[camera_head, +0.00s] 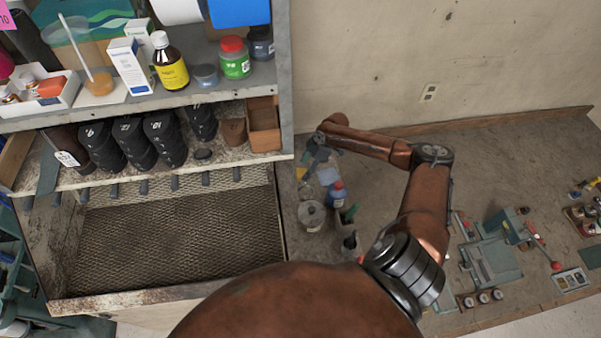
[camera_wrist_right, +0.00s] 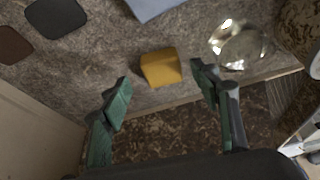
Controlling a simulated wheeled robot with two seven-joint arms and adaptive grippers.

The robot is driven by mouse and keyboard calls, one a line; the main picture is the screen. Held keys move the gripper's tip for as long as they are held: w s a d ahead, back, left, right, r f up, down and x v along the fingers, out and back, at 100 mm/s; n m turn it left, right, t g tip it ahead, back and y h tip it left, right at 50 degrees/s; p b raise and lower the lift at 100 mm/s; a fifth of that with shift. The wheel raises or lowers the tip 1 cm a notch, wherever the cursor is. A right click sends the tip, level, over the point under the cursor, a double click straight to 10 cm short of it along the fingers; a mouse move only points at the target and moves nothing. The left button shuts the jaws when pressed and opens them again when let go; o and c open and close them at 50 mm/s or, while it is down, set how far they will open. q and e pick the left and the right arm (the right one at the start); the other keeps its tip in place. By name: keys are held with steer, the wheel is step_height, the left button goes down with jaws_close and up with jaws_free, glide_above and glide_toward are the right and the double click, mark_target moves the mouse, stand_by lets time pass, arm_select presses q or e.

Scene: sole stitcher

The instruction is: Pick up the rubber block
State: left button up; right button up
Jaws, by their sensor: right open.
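A small yellow-orange block (camera_wrist_right: 160,67), which I take to be the rubber block, lies on the grey worktop in the right wrist view. My right gripper (camera_wrist_right: 162,82) is open, with its green fingers on either side of the block's line and the block just ahead of the tips, apart from both. In the head view my right gripper (camera_head: 312,164) is at the back left of the bench, beside the shelf unit. My left gripper is not in view.
A shiny glass jar (camera_wrist_right: 238,45) stands close right of the block. Dark flat pads (camera_wrist_right: 56,16) and a blue-grey sheet (camera_wrist_right: 155,6) lie around. A blue bottle (camera_head: 337,194) stands near the gripper, and the shelf unit (camera_head: 284,80) rises to its left.

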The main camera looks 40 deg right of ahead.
mark_target(303, 172)
steer(key=x, duration=0.2)
steer(key=shift+s+a+f, duration=0.1)
steer(key=shift+a+f, duration=0.1)
steer(key=shift+a, duration=0.05)
steer(key=shift+f, duration=0.1)
steer(key=shift+c, duration=0.4)
steer(key=c, duration=0.3)
steer(key=shift+c, duration=1.6)
steer(key=c, duration=0.5)
steer(key=shift+c, duration=0.4)
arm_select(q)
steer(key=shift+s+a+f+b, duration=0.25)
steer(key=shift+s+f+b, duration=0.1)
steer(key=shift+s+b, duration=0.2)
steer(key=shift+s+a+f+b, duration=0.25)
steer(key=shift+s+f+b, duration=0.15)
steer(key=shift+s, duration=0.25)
arm_select(e)
step_height(303, 172, up, 10)
